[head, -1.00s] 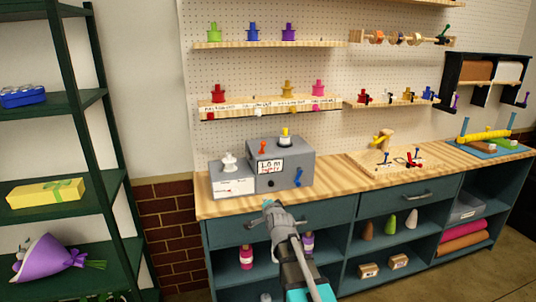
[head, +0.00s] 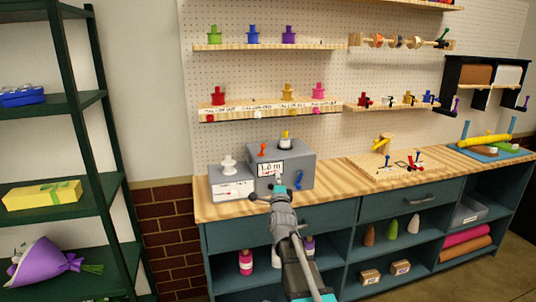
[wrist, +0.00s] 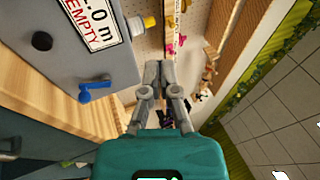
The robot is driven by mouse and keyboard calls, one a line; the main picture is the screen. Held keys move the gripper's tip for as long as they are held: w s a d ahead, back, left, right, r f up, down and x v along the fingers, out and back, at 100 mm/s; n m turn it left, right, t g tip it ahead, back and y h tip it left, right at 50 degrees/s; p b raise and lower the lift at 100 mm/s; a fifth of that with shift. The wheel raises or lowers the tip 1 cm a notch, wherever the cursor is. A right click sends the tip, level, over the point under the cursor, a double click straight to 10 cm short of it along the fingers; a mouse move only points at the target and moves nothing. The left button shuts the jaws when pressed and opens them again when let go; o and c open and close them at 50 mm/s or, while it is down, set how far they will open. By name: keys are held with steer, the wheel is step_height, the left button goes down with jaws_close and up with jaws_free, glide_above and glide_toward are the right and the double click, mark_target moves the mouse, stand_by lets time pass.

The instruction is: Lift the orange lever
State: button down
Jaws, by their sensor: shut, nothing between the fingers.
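The orange lever (head: 263,149) is a small upright orange-red knob on the top left of a grey machine box (head: 304,165). My gripper (head: 273,190) is shut and empty, low in front of the box's front face, below the label and the lever. In the wrist view, my gripper (wrist: 161,70) points past the box's edge, and the blue handle (wrist: 95,91) on the box front lies left of the fingers. The orange lever does not show in the wrist view.
A sign (head: 270,169) on the box reads "1.0 m" and, in the wrist view, "EMPTY". A yellow-and-white knob (head: 285,138) stands on the box. A lower grey box with a white knob (head: 228,163) is at left. The wooden counter (head: 335,178) is clear right of the box.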

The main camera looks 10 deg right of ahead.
steer(key=shift+w, duration=0.1)
steer(key=a+p+x, duration=0.2)
steer(key=p+x, duration=0.3)
steer(key=x, duration=0.7)
steer(key=shift+w+a+r, duration=0.25)
steer(key=shift+w+a, duration=0.1)
steer(key=shift+w, duration=0.15)
steer(key=shift+d+r, duration=0.1)
steer(key=shift+d, duration=0.1)
